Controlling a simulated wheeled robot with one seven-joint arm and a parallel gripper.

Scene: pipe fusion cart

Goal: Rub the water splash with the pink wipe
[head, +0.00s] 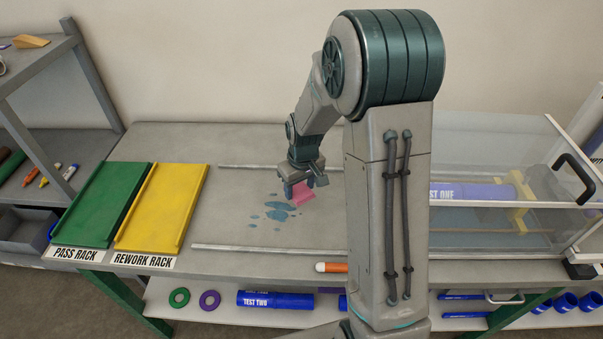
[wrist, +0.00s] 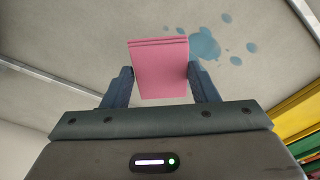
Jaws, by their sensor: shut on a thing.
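The pink wipe (head: 303,194) is held in my gripper (head: 303,181), at the upper right side of the water splash. In the wrist view the wipe (wrist: 160,68) sits between the two fingers of my gripper (wrist: 161,82), which are shut on it. The blue water splash (head: 278,211) lies on the grey cart top, as one larger patch with several small drops around it. In the wrist view the splash (wrist: 206,46) shows just right of the wipe, partly hidden behind it. I cannot tell whether the wipe touches the top.
A green pass rack (head: 103,204) and a yellow rework rack (head: 162,207) lie left of the splash. Metal rails (head: 270,249) run in front and behind. A clear-covered box (head: 490,160) with a blue pipe stands right. An orange-and-white marker (head: 331,267) lies at the front edge.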

